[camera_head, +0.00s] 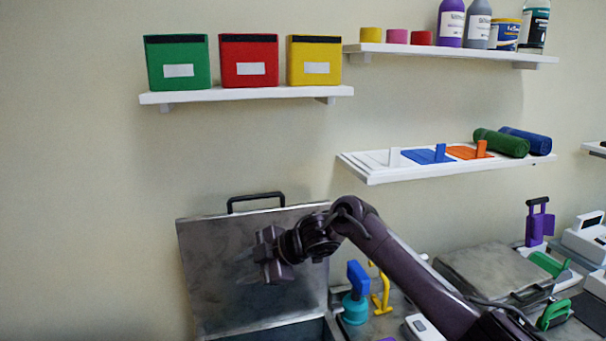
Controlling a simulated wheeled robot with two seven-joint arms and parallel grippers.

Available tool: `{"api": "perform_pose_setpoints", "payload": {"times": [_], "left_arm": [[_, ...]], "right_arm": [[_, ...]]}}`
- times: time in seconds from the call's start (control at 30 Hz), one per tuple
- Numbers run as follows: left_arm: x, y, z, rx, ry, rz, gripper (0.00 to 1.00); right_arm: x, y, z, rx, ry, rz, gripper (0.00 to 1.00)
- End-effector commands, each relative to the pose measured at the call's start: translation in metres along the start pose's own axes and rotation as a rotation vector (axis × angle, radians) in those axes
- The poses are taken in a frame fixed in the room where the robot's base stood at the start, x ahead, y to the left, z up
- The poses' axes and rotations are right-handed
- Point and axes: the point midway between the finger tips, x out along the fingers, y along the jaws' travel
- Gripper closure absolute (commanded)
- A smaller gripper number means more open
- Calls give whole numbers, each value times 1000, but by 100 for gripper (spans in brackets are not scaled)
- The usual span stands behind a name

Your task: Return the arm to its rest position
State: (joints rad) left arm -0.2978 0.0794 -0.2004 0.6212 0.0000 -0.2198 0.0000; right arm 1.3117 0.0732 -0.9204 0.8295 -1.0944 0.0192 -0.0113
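My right arm (405,262) reaches in from the lower right. Its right gripper (246,267) points left, in front of the raised lid of a metal box (215,265). The fingers are faint against the grey metal, but they look apart with nothing between them. My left gripper is not in view.
The metal box's lid stands open with a black handle (256,197) on top. A blue-handled teal item (355,300) and a yellow item (381,292) stand right of it. A closed metal lid (490,270) lies further right. Wall shelves (245,94) hang above; the left wall is bare.

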Motion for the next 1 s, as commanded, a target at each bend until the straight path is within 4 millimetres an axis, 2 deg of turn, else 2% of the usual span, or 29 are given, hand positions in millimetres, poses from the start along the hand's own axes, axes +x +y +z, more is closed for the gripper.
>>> {"api": "perform_pose_setpoints", "payload": {"times": [0.03, 0.1, 0.2, 0.33, 0.43, 0.57, 0.67, 0.8, 0.9, 1.0], "left_arm": [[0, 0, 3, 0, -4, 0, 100], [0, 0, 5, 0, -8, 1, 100], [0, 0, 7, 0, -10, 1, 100], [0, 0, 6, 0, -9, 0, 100], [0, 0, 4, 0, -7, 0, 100], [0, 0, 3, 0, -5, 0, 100], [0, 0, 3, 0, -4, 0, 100], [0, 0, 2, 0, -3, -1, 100], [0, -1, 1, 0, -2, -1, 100], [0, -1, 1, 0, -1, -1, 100]], "right_arm": [[17, -17, 1, 17, 6, 13, 66], [34, -33, 0, 45, 2, 53, 66], [51, -56, 1, 114, -15, 128, 66], [56, -84, 8, 246, -62, 233, 66], [47, -107, 21, 376, -118, 309, 66], [22, -145, 46, 575, -216, 394, 66], [-6, -182, 68, 745, -309, 445, 66], [-56, -246, 96, 997, -461, 489, 66], [-91, -292, 107, 1156, -565, 502, 66], [-119, -328, 111, 1272, -644, 503, 66]]}}
